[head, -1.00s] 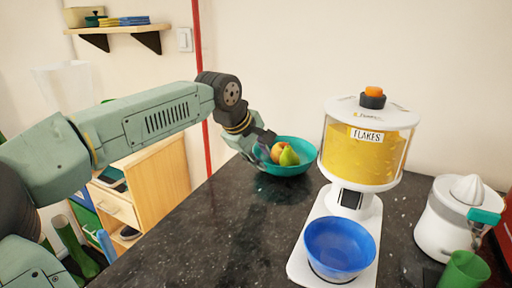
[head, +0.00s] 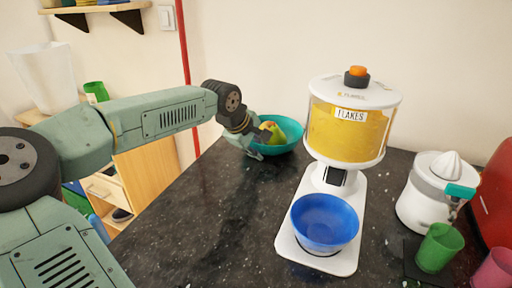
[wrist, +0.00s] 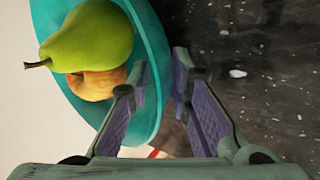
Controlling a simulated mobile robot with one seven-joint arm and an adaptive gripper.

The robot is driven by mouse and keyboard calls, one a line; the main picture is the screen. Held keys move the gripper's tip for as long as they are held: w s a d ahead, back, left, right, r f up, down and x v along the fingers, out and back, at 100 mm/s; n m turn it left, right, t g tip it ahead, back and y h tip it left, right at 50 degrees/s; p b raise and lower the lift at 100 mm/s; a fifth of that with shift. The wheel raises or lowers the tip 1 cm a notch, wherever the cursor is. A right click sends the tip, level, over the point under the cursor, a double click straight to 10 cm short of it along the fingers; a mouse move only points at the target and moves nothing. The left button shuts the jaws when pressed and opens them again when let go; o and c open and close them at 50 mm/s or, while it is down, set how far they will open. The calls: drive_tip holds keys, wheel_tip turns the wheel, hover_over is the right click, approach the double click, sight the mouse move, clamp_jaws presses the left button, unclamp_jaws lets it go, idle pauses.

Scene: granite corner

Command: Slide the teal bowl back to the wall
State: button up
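The teal bowl (head: 288,144) stands on the dark counter near its left edge, close to the back wall. A green pear (wrist: 88,38) and a peach-coloured fruit (wrist: 97,83) lie in it. My gripper (head: 258,149) is at the bowl's near left side. In the wrist view my gripper (wrist: 163,68) has its fingers either side of the teal bowl's rim (wrist: 152,35). The left finger is over the inside and the right finger is outside. The fingers are apart, with a narrow gap; firm contact with the rim is not visible.
A flakes dispenser (head: 345,130) stands right of the bowl, with a blue bowl (head: 325,222) on its base. A white juicer (head: 425,195) and a green cup (head: 438,248) are farther right. The counter (head: 215,220) is clear in front of the teal bowl.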

clamp_jaws()
idle(0.3)
idle(0.3)
